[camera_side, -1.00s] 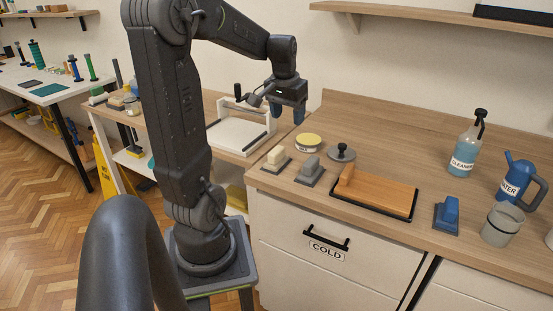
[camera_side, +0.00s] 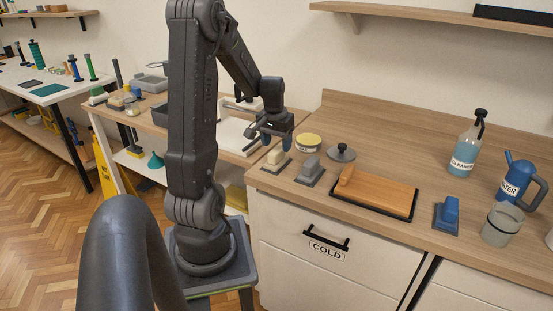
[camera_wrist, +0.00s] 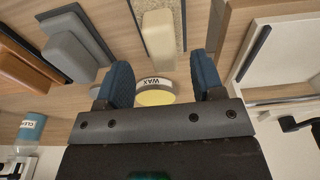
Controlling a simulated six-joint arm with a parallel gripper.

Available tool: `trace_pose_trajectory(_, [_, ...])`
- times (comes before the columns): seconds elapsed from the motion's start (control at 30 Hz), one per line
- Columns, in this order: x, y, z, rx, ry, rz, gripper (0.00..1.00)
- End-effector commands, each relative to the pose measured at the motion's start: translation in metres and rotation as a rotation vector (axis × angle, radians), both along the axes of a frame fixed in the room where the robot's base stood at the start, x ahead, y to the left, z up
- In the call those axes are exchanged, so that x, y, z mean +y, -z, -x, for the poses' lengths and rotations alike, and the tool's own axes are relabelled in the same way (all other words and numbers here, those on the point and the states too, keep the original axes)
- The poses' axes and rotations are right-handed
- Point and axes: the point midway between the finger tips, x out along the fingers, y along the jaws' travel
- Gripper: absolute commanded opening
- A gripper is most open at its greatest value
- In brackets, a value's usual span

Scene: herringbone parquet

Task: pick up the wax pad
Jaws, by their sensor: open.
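The likely wax pad is a cream block (camera_side: 275,156) on a dark grey base, near the left front corner of the counter; no label on it is readable. In the wrist view the cream block (camera_wrist: 158,40) lies ahead, between the lines of my two blue fingers. My gripper (camera_side: 276,138) is open and empty, just above and behind the cream block, and it shows in the wrist view too (camera_wrist: 162,75). A round yellow tin labelled WAX (camera_side: 308,142) stands right behind the block; in the wrist view the tin (camera_wrist: 156,92) shows between the fingers.
A grey block pad (camera_side: 311,168) sits close to the right of the cream block. Further right are a grey knobbed disc (camera_side: 342,152), a wooden board in a black tray (camera_side: 390,193) and a blue pad (camera_side: 447,213). A white frame (camera_side: 238,134) stands to the left.

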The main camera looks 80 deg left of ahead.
Motion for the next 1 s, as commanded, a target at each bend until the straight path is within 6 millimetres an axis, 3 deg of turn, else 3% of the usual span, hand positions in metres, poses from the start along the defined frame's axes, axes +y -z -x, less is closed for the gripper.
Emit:
trace_pose_trajectory(0.2, [0.004,0.031,0.0,0.002,-0.001,0.004,0.62])
trace_pose_trajectory(0.53, [0.005,0.036,-0.001,0.0,-0.001,0.0,0.61])
trace_pose_trajectory(1.0, [0.005,0.035,-0.001,0.0,-0.001,0.0,0.16])
